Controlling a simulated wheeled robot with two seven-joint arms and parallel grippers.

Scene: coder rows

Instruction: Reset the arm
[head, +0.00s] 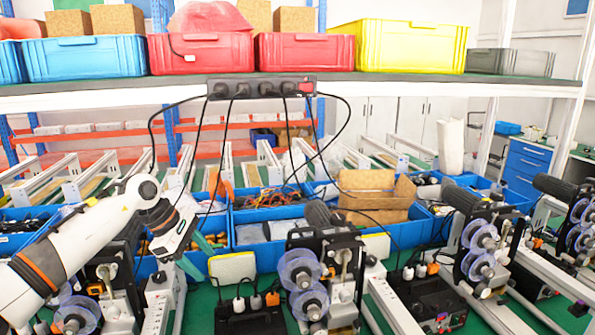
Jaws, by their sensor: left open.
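My left arm, white with dark joints and an orange band, reaches in from the left edge. Its left gripper (202,261) is at left of centre, its greenish fingers apart and pointing down and to the right. I see nothing between the fingers. It is in front of the blue bins (270,257), left of the middle coding machine (345,262). In the picture it is close to a yellow-topped device (232,267); I cannot tell if they touch. My right gripper is not in view.
More coding machines stand at right (480,240) and lower left. A power strip (262,88) hangs from the shelf edge (400,84), its black cables looping down. Red, blue and yellow crates (398,45) sit on the shelf. A cardboard box (375,195) is among the bins.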

